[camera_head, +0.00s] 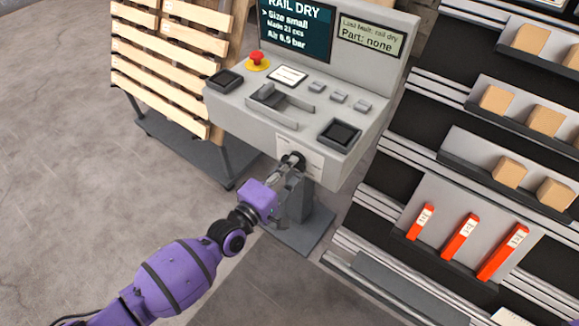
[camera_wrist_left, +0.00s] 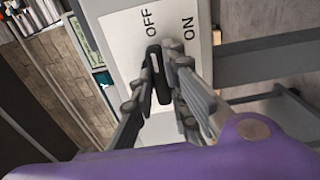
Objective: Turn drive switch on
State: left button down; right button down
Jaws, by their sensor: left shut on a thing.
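The drive switch is a black knob (camera_head: 297,158) on a white plate on the lower front of the grey control console (camera_head: 235,118). In the left wrist view the knob (camera_wrist_left: 157,72) has a white line. The plate (camera_wrist_left: 120,35) reads OFF and ON, and the knob's upper end lies nearer OFF than ON. My left gripper (camera_head: 287,166) reaches the knob from below. In the wrist view its fingers (camera_wrist_left: 162,70) are on either side of the knob and shut on it. The fingers hide part of the knob. My right gripper is not in view.
The console top carries a red stop button (camera_head: 257,61), a handle, several small keys and a screen (camera_head: 297,28). A wooden slatted pallet (camera_head: 170,60) stands left. A shelf rack (camera_head: 400,150) with boxes and red parts (camera_head: 460,237) stands right. Open floor (camera_head: 60,170) lies left.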

pick_arm(q)
jog(key=shift+m, duration=0.3)
jog(key=shift+m+p, duration=0.65)
jog(key=shift+m, duration=7.95)
jog(key=c, duration=1.7)
grip_release()
